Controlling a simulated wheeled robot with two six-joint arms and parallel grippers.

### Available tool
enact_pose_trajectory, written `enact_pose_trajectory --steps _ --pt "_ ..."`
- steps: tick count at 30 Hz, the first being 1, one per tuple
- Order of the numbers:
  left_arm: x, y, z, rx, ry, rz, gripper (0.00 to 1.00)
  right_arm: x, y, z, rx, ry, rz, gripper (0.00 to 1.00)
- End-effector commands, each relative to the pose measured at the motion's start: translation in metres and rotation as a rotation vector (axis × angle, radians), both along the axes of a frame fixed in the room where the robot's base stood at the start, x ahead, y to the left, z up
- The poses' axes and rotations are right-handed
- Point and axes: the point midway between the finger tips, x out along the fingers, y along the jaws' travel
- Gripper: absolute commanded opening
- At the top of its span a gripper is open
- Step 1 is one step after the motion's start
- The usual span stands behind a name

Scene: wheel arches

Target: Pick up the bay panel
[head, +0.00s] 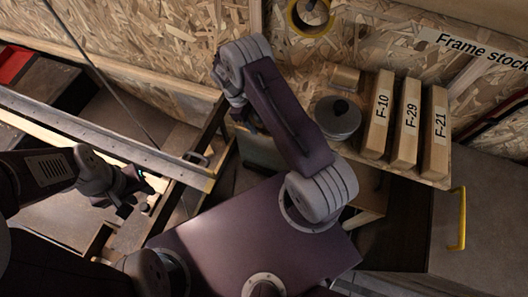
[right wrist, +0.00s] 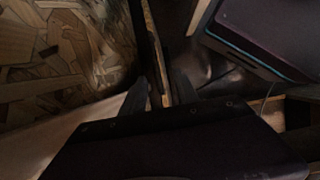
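I cannot single out the bay panel with certainty; no part in view is marked as one. My right gripper (head: 238,112) is at the plywood wall and the dark frame, partly hidden by its own arm. In the right wrist view its two dark fingers (right wrist: 158,92) stand apart. A thin, tan-edged strip (right wrist: 157,50) runs down between them, and I cannot tell whether they touch it. My left gripper (head: 136,196) is above the metal-and-wood frame on the left. Its fingers are dark and small, and it shows nothing clearly held.
A tape roll (head: 310,14) is at the wall. A long metal rail (head: 95,132) crosses the left. A yellow handle (head: 458,220) stands right.

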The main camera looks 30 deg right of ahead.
Motion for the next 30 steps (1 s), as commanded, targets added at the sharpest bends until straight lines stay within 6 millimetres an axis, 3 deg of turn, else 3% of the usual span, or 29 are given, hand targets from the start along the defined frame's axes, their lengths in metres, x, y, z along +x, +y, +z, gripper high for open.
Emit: enact_pose_trajectory --steps 8,14,21,28,30 --pt "0.0 0.0 -0.019 0.0 0.0 0.0 0.36 -0.011 -0.009 -0.034 -0.001 0.003 -0.002 0.36" --pt "0.0 0.0 -0.023 0.0 0.0 0.0 0.36 -0.013 -0.012 -0.041 -0.001 0.001 -0.002 0.36" --pt "0.0 0.0 -0.05 0.0 0.0 0.0 0.36 -0.023 -0.025 -0.08 0.0 0.0 -0.002 0.36" --pt "0.0 0.0 -0.048 0.0 0.0 0.0 0.36 -0.024 -0.027 -0.081 0.0 -0.001 -0.001 0.36" --pt "0.0 0.0 -0.048 0.0 0.0 0.0 0.36 -0.024 -0.027 -0.081 0.0 -0.001 -0.001 0.2"
